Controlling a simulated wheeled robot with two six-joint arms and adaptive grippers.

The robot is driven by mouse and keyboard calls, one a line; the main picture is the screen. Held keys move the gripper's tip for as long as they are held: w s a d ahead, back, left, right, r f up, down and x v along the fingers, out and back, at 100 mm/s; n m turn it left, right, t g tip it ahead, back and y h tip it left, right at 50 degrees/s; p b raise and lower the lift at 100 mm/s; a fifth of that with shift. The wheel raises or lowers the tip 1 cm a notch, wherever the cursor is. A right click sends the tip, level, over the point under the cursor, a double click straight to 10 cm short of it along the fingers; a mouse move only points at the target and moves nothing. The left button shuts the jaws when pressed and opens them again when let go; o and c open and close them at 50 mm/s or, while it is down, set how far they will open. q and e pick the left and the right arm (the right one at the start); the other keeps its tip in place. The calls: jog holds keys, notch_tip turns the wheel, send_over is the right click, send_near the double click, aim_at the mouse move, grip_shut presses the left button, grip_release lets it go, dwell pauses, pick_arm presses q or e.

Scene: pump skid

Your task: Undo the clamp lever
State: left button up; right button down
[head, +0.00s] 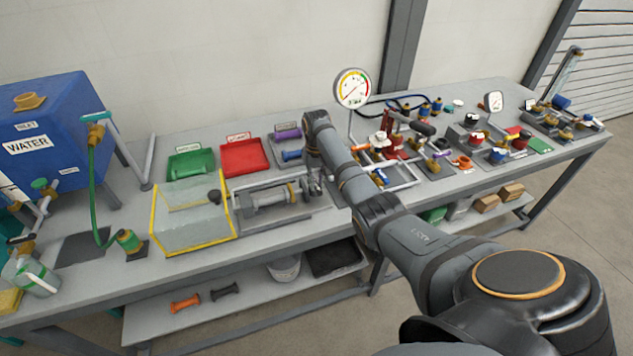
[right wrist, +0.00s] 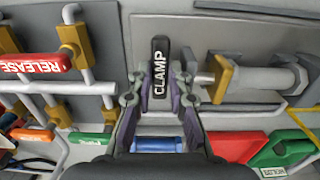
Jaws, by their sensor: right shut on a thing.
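The clamp lever (right wrist: 159,62) is a black handle with the word CLAMP in white, in the upper middle of the right wrist view. My right gripper (right wrist: 160,88) has one finger on each side of it and is shut on its lower part. In the head view my right gripper (head: 314,184) reaches down at the right end of a framed grey cylinder (head: 270,198). The lever is hidden or too small to make out there. My left gripper is in neither view.
A red RELEASE handle (right wrist: 35,66) lies left of the lever in the right wrist view. A clear guard with yellow edges (head: 192,220) stands left of the cylinder. Green (head: 191,164) and red (head: 245,157) trays lie behind. A round gauge (head: 352,88) rises beside my right arm.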

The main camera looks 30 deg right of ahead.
jog(key=shift+r, duration=0.1)
